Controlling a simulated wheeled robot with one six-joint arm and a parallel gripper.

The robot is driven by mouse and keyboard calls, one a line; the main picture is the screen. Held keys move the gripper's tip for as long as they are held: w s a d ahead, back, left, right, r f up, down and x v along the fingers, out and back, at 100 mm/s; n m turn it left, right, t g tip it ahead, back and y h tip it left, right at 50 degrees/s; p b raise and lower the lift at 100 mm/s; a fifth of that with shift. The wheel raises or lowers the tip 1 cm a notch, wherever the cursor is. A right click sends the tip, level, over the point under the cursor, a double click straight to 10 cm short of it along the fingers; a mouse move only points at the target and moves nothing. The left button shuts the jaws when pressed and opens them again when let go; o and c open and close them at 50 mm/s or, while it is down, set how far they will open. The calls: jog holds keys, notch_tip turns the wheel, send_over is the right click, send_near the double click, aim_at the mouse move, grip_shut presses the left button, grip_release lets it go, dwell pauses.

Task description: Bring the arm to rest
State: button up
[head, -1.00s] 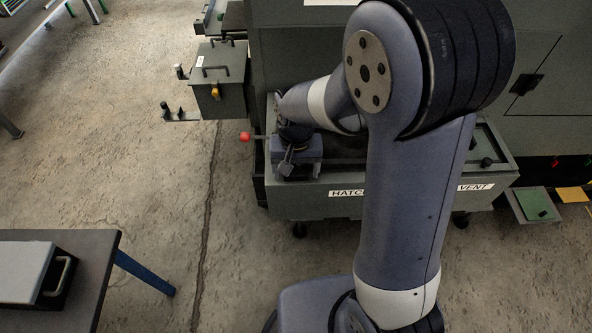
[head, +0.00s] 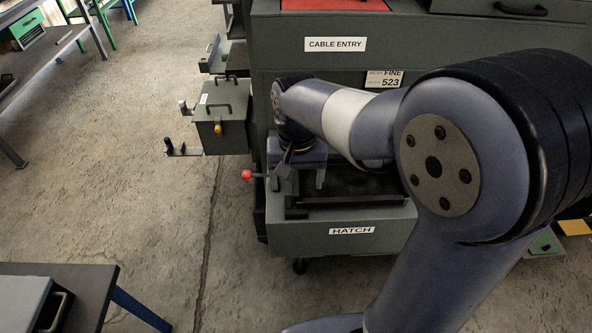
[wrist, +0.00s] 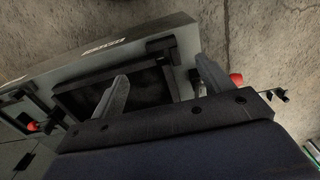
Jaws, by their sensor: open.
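My gripper (head: 302,177) is over the left part of the tray marked HATCH (head: 352,231) on the grey enclosure, with its fingers pointing down. In the wrist view my gripper (wrist: 160,88) has its two fingers well apart, with nothing between them. Beyond the fingers lies a dark recessed panel (wrist: 147,82) in a grey frame. My arm's links cover the right part of the enclosure in the head view. Whether the fingertips touch anything below cannot be told.
A red knob (head: 246,174) sticks out at the tray's left. A grey box (head: 220,118) with handles and a yellow catch hangs left of the enclosure. A dark table (head: 88,284) stands at the lower left. Open concrete floor (head: 140,210) lies between.

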aim_at(297, 214)
notch_tip(297, 214, down, 12)
jog(key=shift+f+b, duration=0.15)
jog(key=shift+b, duration=0.4)
notch_tip(297, 214, up, 3)
jog(key=shift+f, duration=0.2)
jog(key=shift+r, duration=0.3)
